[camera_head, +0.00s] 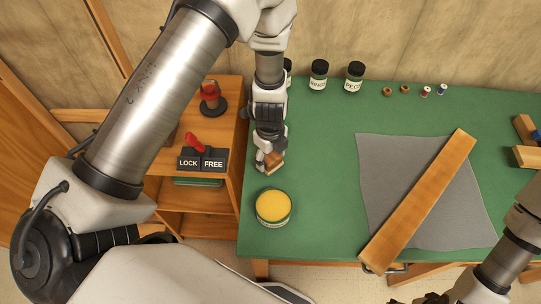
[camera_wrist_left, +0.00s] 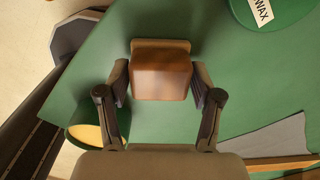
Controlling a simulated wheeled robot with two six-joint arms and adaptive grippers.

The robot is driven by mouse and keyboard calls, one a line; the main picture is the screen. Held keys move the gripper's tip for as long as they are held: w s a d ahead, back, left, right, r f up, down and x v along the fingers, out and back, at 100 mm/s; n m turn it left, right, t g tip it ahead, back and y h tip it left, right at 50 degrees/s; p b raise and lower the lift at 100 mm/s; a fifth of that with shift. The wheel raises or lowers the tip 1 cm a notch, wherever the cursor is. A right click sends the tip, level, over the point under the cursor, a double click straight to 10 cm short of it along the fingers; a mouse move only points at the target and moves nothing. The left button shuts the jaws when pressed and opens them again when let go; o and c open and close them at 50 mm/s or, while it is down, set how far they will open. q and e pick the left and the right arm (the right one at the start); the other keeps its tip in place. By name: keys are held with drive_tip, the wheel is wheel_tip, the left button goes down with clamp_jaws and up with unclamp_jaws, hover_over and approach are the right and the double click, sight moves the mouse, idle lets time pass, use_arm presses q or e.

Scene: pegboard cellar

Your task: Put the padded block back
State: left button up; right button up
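The padded block (camera_head: 274,161) is a small brown block with a lighter tan base. It is near the left end of the green table. My left gripper (camera_head: 268,160) points down over it, with a finger on either side. In the left wrist view the block (camera_wrist_left: 161,72) sits between the two finger pads, which look in contact with its sides. I cannot tell whether it touches the table. Its underside is hidden. My right gripper (camera_head: 432,298) shows only as dark parts at the bottom edge, its fingers not clear.
An open tin of yellow wax (camera_head: 273,206) stands just in front of the block. A wooden plank (camera_head: 420,200) lies across a grey cloth (camera_head: 375,165). Jars (camera_head: 319,75) stand behind. A LOCK/FREE box (camera_head: 201,160) with a red lever is on the cabinet at left.

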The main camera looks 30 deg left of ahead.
sight(271, 156)
use_arm(q)
drive_tip(key=shift+w+d, duration=0.1)
drive_tip(key=shift+d, duration=0.05)
drive_tip(key=shift+r, duration=0.1)
drive_tip(key=shift+r+p, duration=0.3)
drive_tip(key=shift+p, duration=0.15)
wheel_tip(271, 156, up, 12)
drive_tip(key=b, duration=0.2)
drive_tip(key=shift+f, duration=0.2)
